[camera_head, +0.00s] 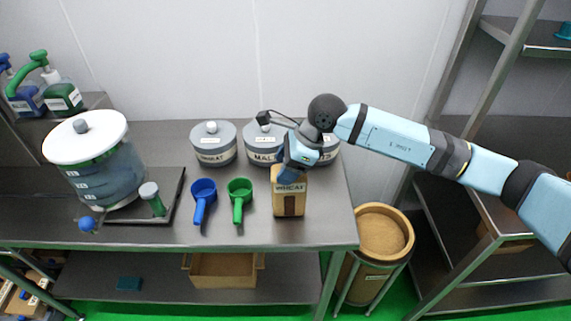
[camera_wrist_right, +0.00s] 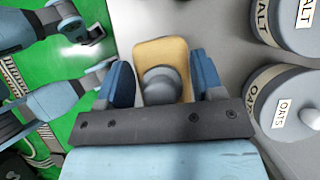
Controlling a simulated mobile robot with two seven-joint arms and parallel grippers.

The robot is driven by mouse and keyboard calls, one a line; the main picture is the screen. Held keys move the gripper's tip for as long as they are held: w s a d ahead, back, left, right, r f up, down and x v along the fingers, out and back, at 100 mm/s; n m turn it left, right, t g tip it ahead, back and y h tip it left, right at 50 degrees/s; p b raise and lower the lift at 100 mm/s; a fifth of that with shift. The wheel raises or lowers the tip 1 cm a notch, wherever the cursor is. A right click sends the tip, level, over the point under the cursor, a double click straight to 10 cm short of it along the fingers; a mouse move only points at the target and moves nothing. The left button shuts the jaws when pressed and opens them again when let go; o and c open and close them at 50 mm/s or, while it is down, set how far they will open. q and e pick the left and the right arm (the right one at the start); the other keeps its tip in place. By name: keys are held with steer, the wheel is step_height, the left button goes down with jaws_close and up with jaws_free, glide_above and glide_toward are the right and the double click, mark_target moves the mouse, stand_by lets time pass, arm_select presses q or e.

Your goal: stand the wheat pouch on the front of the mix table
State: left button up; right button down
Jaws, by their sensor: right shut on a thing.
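The wheat pouch (camera_head: 290,204) is a tan upright packet with a dark window and a WHEAT label. It is over the right front part of the mix table (camera_head: 262,232), a little back from the front edge. I cannot tell whether its base touches the top. My right gripper (camera_head: 291,175) is shut on its upper end from above. In the right wrist view the pouch (camera_wrist_right: 160,52) is between the two blue fingers (camera_wrist_right: 158,80), with a grey round part before it. My left gripper is not in the head view.
Blue (camera_head: 203,190) and green (camera_head: 239,191) scoops lie left of the pouch. Grey lidded tubs (camera_head: 213,146) stand behind, including MALT and OATS. A large white-lidded dispenser (camera_head: 92,160) stands at left. A tan bin (camera_head: 381,235) is beyond the table's right end.

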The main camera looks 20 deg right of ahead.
steer(key=shift+c, duration=1.2)
jaws_free()
steer(key=shift+f, duration=0.1)
steer(key=shift+r, duration=0.2)
steer(key=v, duration=1.2)
steer(key=shift+b, duration=0.45)
